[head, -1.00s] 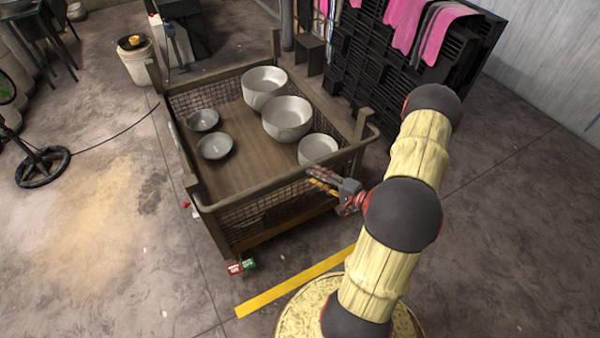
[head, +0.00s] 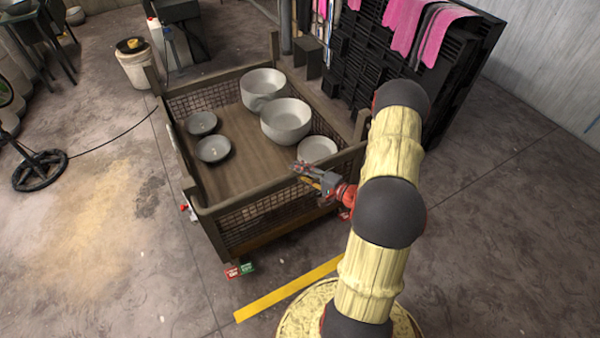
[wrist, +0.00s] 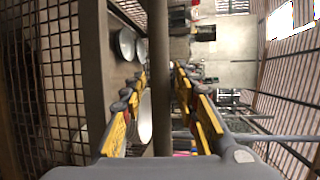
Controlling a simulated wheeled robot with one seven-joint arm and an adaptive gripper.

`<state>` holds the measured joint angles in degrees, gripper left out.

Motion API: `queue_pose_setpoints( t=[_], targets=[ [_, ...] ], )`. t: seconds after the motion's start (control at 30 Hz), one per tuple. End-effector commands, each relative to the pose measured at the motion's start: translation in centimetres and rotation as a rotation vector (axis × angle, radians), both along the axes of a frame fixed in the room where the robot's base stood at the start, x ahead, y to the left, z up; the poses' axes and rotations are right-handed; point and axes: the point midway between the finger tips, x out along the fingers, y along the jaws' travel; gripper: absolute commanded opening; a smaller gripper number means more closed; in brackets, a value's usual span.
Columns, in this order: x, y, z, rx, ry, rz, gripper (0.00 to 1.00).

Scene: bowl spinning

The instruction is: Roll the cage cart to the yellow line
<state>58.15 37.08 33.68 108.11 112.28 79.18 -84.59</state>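The cage cart (head: 262,214) stands on the concrete floor, with brown rails and wire mesh sides. The yellow line (head: 290,288) lies on the floor just in front of its near side, partly hidden by my arm and base. My gripper (head: 306,172) is at the cart's near top rail, right of its middle. In the wrist view, the rail (wrist: 160,110) runs between the two yellow-padded fingers of my gripper (wrist: 160,76). The fingers are apart, one on each side, with gaps visible beside the rail.
Large pale bowls (head: 286,121) and small grey bowls (head: 213,149) sit in the cart. A black rack (head: 390,75) with pink cloths stands behind it on the right. A white bucket (head: 134,68) stands at the back left. The floor in front is clear.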

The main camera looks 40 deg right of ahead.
Motion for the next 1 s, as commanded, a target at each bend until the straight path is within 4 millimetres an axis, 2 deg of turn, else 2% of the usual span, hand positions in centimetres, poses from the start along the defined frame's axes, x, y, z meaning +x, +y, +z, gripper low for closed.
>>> queue_pose_setpoints(
  t=[0.5, 1.0],
  targets=[
    [-0.03, 0.01, -0.03, 0.000, 0.000, 0.000, 0.00],
    [-0.05, 0.04, -0.08, 0.001, 0.002, 0.000, 0.00]
  ],
)
